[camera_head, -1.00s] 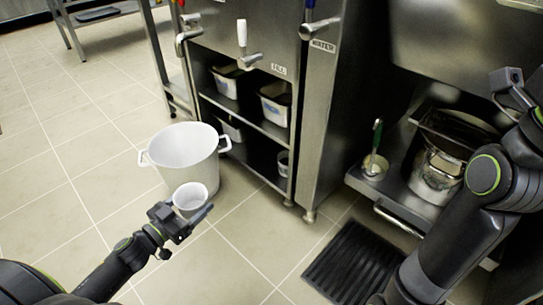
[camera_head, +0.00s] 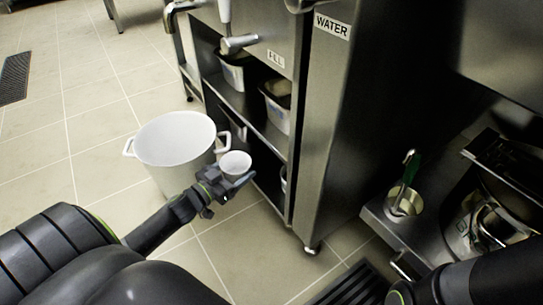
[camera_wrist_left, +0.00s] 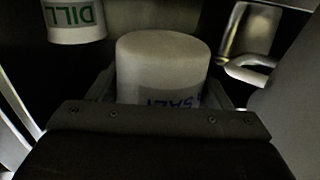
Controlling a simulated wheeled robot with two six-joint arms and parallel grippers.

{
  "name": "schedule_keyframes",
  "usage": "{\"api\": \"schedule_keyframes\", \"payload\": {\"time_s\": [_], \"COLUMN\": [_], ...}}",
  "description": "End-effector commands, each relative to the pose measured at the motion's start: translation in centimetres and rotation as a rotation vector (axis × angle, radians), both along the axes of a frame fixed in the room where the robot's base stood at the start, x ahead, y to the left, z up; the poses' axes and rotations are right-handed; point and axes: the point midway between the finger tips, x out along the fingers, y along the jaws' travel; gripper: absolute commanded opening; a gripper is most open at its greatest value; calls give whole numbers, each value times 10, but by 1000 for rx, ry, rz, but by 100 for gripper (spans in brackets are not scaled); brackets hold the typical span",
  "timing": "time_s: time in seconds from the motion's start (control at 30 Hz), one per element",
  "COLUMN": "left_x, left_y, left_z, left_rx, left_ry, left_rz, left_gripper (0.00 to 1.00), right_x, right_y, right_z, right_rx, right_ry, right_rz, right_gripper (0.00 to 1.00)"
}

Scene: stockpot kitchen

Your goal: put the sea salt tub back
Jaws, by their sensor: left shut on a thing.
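The sea salt tub (camera_head: 236,162) is a small white round tub. It is held in my left gripper (camera_head: 226,184), off the floor in front of the shelf unit and just right of the big white pot. In the left wrist view the tub (camera_wrist_left: 162,62) sits between the fingers, with part of a blue "SALT" label showing and its lower part hidden by the gripper. My right arm (camera_head: 470,284) enters at the lower right; its gripper is not in view.
The white pot (camera_head: 172,142) stands on the floor. A tub with green "DILL" lettering (camera_wrist_left: 73,20) shows in the wrist view.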

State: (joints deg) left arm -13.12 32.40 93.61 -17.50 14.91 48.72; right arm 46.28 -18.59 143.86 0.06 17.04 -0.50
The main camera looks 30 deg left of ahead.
Motion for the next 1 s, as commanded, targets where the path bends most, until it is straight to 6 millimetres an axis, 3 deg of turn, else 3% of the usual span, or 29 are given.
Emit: {"api": "schedule_keyframes", "payload": {"time_s": [0.3,0.5,0.8,1.0], "left_x": [76,113,133,133], "left_y": [-14,-21,-24,-24], "left_z": [4,1,2,-22], "left_rx": [-3,-2,-1,0], "left_ry": [-2,-1,-1,1], "left_rz": [0,0,-1,-1], "left_gripper": [44,44,44,44], "right_x": [0,0,1,0], "right_y": [0,0,0,0], "right_z": [9,4,1,-24], "right_rx": [-6,-6,-6,2], "right_ry": [-4,-2,2,1], "right_rz": [-11,-9,-8,5], "right_gripper": [39,39,39,39]}}
